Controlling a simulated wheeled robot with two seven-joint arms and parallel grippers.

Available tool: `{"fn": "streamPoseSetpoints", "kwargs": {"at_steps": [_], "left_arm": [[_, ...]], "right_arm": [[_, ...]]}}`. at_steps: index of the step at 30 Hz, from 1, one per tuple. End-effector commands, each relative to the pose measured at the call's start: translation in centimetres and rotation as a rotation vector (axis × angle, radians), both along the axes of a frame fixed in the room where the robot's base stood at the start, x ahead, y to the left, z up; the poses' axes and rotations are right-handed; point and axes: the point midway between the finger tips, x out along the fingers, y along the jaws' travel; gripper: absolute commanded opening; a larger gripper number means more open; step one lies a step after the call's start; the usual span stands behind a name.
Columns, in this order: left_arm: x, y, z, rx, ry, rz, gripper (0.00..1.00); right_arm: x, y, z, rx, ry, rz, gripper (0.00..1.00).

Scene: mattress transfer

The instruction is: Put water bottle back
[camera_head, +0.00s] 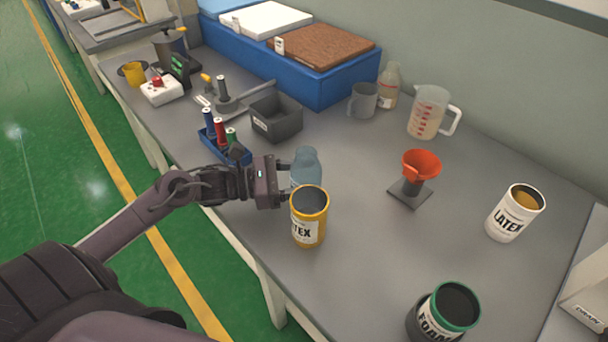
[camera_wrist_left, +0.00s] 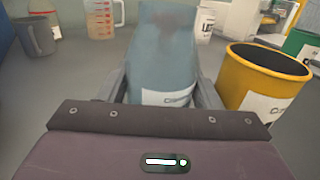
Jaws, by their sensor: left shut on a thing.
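The water bottle (camera_head: 306,164) is translucent blue and stands upright on the grey workbench, partly hidden behind a yellow latex can. My left gripper (camera_head: 288,178) reaches in from the left and is shut on the bottle. In the left wrist view the bottle (camera_wrist_left: 165,55) sits between the two fingers, with a white label low on its side. Whether its base touches the bench cannot be told. My right gripper is not in view.
The yellow can (camera_head: 309,218) stands close beside the bottle; it also shows in the left wrist view (camera_wrist_left: 262,80). An orange funnel (camera_head: 420,164), a white latex can (camera_head: 514,212), a green-rimmed can (camera_head: 445,312) and a measuring jug (camera_head: 430,111) stand to the right. A grey bin (camera_head: 276,118) is behind.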

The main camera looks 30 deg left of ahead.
Motion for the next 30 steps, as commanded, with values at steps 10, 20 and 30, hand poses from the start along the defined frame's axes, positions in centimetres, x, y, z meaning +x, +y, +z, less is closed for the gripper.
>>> {"fn": "streamPoseSetpoints", "kwargs": {"at_steps": [10, 20, 30], "left_arm": [[0.0, 0.0, -0.4, 0.001, -0.001, -0.001, 0.30], [0.0, 0.0, -0.3, 0.001, -0.001, -0.001, 0.67], [-1.2, 1.5, -0.4, 0.005, 0.004, 0.000, 0.67]], "right_arm": [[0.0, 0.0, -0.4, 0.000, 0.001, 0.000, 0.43], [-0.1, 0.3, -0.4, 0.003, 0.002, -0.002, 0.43], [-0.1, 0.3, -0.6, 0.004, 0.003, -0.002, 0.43]]}}
